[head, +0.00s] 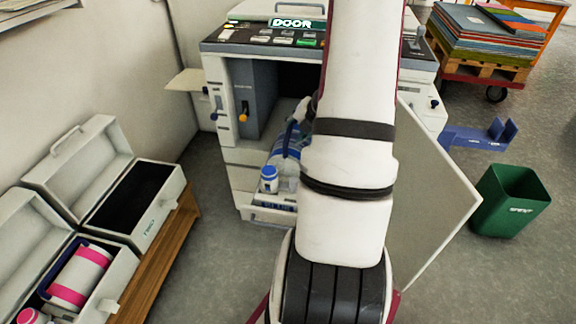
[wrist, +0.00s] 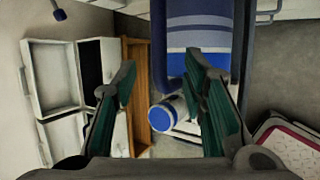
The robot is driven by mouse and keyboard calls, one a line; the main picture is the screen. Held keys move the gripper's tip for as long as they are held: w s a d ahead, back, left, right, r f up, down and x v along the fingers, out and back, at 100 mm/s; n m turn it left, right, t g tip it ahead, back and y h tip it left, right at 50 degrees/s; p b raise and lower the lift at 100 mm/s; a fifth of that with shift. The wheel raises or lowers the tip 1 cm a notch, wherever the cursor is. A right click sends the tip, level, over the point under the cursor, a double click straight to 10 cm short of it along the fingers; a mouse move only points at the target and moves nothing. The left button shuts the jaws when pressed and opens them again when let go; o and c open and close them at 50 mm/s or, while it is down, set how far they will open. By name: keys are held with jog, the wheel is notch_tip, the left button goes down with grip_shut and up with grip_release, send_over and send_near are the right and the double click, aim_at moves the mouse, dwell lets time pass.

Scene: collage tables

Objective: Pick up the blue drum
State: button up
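The blue drum (wrist: 199,38) is a blue cylinder with pale stripes and a white band, at the top of the wrist view. In the head view the drum (head: 285,152) lies in the open front of the copier, partly hidden by my arm. My gripper (wrist: 160,68) is open, with nothing between its green-padded fingers. The right finger overlaps the drum's lower end in the wrist view; I cannot tell whether they touch. In the head view my arm hides most of the gripper.
A small white bottle with a blue cap (head: 269,180) stands in front of the drum. The copier's open door (head: 432,190) is at right, beside a green bin (head: 510,200). Open white cases (head: 140,205) stand on a wooden bench at left; one holds a pink-banded drum (head: 82,275).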

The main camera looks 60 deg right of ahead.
aim_at(289, 134)
jog(key=b+x, duration=0.1)
jog(key=x, duration=0.4)
jog(key=shift+w+d+b, duration=0.1)
jog(key=shift+d+b, duration=0.05)
jog(key=shift+b, duration=0.25)
jog(key=shift+r, duration=0.1)
grip_shut()
jog(key=shift+d+r, duration=0.1)
